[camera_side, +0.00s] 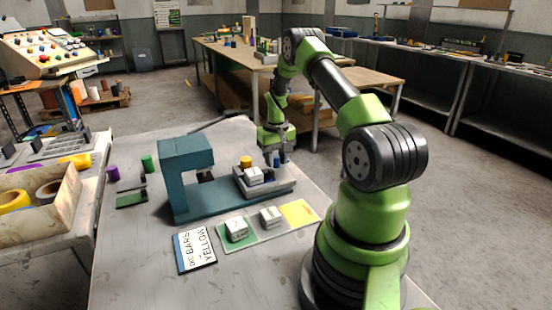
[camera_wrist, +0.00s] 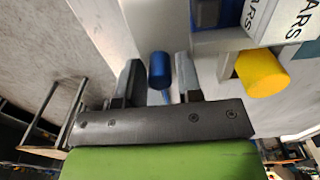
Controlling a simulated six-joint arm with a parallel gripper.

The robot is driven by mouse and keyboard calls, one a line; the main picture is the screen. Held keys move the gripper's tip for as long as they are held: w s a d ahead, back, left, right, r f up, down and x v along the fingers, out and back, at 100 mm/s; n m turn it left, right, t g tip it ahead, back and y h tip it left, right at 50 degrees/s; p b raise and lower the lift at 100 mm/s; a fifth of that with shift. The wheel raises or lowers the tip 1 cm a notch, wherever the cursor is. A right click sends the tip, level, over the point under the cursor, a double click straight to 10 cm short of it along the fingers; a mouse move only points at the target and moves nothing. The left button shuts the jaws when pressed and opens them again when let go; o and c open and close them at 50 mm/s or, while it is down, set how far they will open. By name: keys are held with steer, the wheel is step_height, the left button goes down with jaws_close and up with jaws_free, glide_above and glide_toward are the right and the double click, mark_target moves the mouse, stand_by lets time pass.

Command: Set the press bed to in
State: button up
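The teal press (camera_side: 186,160) stands on the table with its base running to the right. Its grey bed (camera_side: 285,184) sits at the right, out from under the press head, and also shows in the wrist view (camera_wrist: 208,42). A blue knob (camera_side: 276,160) stands at the bed's far end. On the bed are a white die block (camera_side: 254,175), lettered "ARS" in the wrist view (camera_wrist: 284,20), and a yellow cylinder (camera_side: 246,162). My gripper (camera_wrist: 160,70) is open, its fingers either side of the blue knob (camera_wrist: 160,72), with narrow gaps showing.
A card (camera_side: 195,249) reading "DIE: BARS, YELLOW" lies in front. Beside it are two die blocks (camera_side: 237,230) (camera_side: 271,217) and a yellow sheet (camera_side: 299,213). Purple (camera_side: 112,173) and green (camera_side: 148,164) cylinders stand left of the press.

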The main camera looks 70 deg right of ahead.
jaws_close()
steer(key=w+a, duration=0.9)
jaws_free()
step_height(320, 180, up, 10)
stand_by(0.5)
steer(key=shift+s, duration=0.1)
